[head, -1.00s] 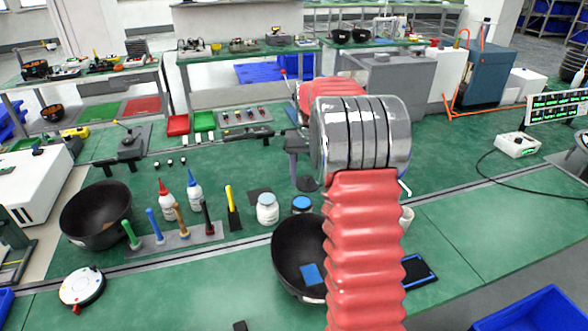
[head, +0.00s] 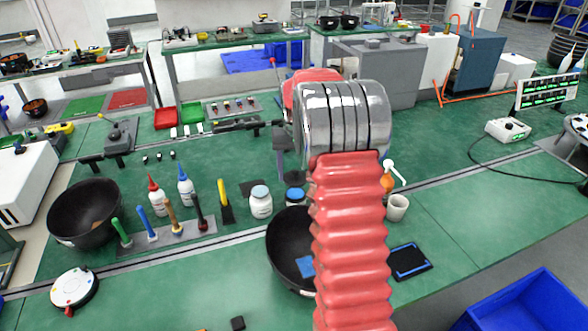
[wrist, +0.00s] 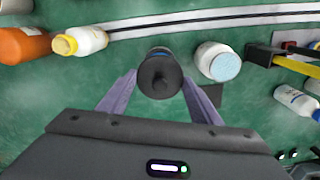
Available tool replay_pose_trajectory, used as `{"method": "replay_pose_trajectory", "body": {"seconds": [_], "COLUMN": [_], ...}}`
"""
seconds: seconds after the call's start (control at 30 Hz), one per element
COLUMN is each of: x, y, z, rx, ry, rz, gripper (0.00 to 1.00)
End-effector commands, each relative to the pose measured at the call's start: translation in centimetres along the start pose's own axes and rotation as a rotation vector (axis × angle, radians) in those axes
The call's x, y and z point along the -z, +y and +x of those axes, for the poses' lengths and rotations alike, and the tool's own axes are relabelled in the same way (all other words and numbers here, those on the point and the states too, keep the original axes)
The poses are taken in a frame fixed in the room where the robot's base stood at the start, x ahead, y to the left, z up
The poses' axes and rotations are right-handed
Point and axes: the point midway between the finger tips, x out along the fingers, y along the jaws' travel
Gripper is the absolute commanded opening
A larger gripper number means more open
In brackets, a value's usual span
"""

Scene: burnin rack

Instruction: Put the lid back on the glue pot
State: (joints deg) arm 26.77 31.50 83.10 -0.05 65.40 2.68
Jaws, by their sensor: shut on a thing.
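My gripper (wrist: 160,77) is shut on a round black lid with a knob, the lid (wrist: 160,74) lying between its two purple fingertips in the wrist view. Blue shows just behind the lid's far edge. In the head view, a small pot with a blue top (head: 295,194) stands behind the black bowl, just below my gripper; it appears to be the glue pot. I cannot tell whether the lid touches it. My arm hides much of the gripper there.
A white jar with a pale blue lid (head: 261,203) stands close left of the pot. It also shows in the wrist view (wrist: 220,62). A black bowl (head: 288,245) is in front. A white cup (head: 397,207) and pump bottle stand right.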

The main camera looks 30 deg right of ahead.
Motion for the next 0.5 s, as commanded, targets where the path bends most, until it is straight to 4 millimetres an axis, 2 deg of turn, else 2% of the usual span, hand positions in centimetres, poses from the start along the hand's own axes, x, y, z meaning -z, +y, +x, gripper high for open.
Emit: {"method": "replay_pose_trajectory", "body": {"seconds": [0.5], "x": [0.0], "y": [0.1], "z": [3.7], "rx": [0.000], "ry": [-0.001], "rz": [0.002], "gripper": [0.37]}}
